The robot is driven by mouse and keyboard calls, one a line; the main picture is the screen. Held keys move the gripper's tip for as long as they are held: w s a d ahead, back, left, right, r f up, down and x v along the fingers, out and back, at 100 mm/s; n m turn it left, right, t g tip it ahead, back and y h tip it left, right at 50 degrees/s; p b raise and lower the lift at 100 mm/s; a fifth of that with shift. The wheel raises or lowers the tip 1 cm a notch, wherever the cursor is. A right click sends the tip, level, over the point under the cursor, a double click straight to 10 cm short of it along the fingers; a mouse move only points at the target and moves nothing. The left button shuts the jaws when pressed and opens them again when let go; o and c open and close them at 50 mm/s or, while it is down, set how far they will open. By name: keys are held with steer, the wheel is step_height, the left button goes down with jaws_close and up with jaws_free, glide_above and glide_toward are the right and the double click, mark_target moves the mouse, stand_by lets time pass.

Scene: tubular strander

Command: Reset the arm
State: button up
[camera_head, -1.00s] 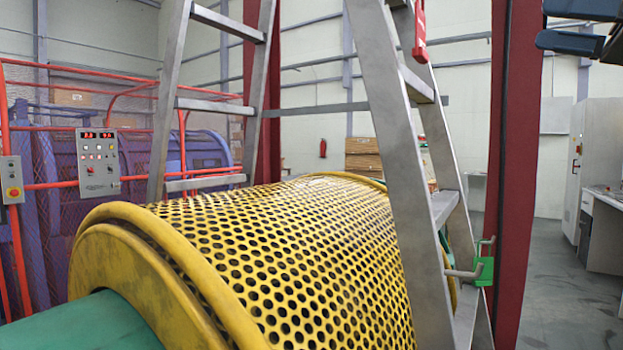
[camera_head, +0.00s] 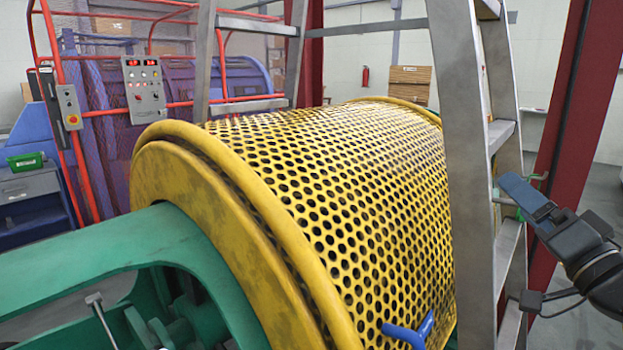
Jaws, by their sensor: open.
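My gripper (camera_head: 520,240) is at the right edge of the head view, with my dark arm behind it. One finger, blue at its end, points up and left, and a smaller dark part sits lower. The jaws are apart and I see nothing between them. The gripper appears in front of a metal ladder (camera_head: 468,200); I cannot tell whether it touches it. A yellow perforated drum (camera_head: 340,190) fills the middle of the view, left of the gripper. A blue handle (camera_head: 410,334) shows at the drum's lower right.
A green machine frame (camera_head: 130,250) stands in front left. A control panel (camera_head: 143,85) hangs on red railings. A dark red post (camera_head: 580,90) rises behind my arm. Some bare floor shows at right.

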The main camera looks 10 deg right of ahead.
steer(key=s+a+f+g+h, duration=0.1)
steer(key=s+a+f+g, duration=0.1)
steer(key=s+a+f, duration=0.55)
steer(key=s+a+f+g+h, duration=0.2)
steer(key=s+a+f, duration=0.3)
steer(key=s+f, duration=0.6)
steer(key=s+a+f+n+g+y, duration=0.1)
steer(key=s+a+n, duration=0.2)
steer(key=s, duration=0.7)
steer(key=s+a+f+n+g+y, duration=0.1)
steer(key=s+n, duration=0.3)
steer(key=s, duration=0.6)
steer(key=shift+a+f+n+g+y, duration=0.3)
steer(key=shift+a+n+y, duration=0.15)
steer(key=shift+a, duration=0.45)
steer(key=shift+s, duration=0.1)
